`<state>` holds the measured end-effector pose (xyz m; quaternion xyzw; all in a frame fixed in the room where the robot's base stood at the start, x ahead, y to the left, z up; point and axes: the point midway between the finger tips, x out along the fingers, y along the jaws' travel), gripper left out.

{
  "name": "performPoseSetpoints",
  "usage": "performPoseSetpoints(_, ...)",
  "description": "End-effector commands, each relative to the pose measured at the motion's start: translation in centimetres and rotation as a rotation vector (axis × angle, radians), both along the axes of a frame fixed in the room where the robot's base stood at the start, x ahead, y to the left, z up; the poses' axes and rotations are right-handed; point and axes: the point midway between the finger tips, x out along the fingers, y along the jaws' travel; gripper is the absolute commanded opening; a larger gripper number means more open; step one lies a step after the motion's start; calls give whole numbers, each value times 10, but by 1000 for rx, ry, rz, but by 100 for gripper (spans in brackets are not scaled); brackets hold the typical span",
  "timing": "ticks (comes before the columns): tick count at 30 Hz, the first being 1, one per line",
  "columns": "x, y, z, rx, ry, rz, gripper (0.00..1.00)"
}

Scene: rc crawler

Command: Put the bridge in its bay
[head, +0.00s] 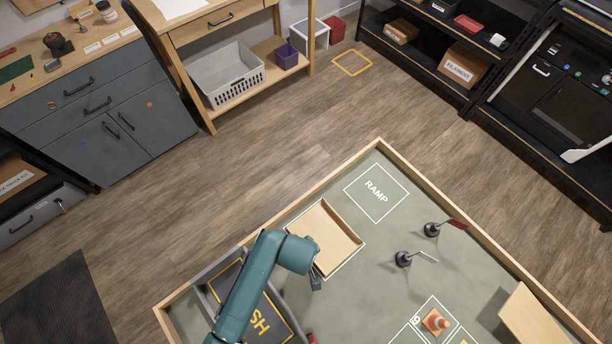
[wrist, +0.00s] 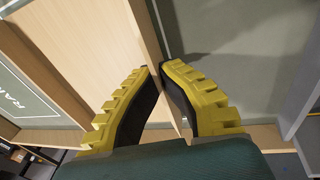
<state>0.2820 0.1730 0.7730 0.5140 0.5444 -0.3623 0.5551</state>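The bridge (head: 325,240) is a light wooden piece with a raised side wall. In the head view it lies on the grey-green arena floor, with white bay lines showing along its right and lower sides. Its left part and the full outline under it are hard to see. My gripper (head: 316,283) is at the bridge's lower edge. In the wrist view my gripper's yellow, black-padded fingers (wrist: 155,68) close on either side of the bridge's thin wooden wall (wrist: 148,35). My teal arm covers part of the area at the left.
The empty bay marked RAMP (head: 376,193) is above right. Two dark-based flag posts (head: 403,259) stand right of the bridge. A wooden board (head: 530,315) and an orange cone (head: 436,322) are at lower right. A grey tray with yellow lettering (head: 282,322) is below. A wooden border (head: 440,202) surrounds the arena.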

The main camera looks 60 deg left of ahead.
Motion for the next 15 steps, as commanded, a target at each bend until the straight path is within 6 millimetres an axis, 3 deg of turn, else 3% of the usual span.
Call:
performPoseSetpoints(8, 1, 0, -1, 2, -3, -1, 0)
performPoseSetpoints(13, 1, 0, -2, 2, -2, -1, 30)
performPoseSetpoints(15, 1, 0, -1, 2, -2, -1, 33)
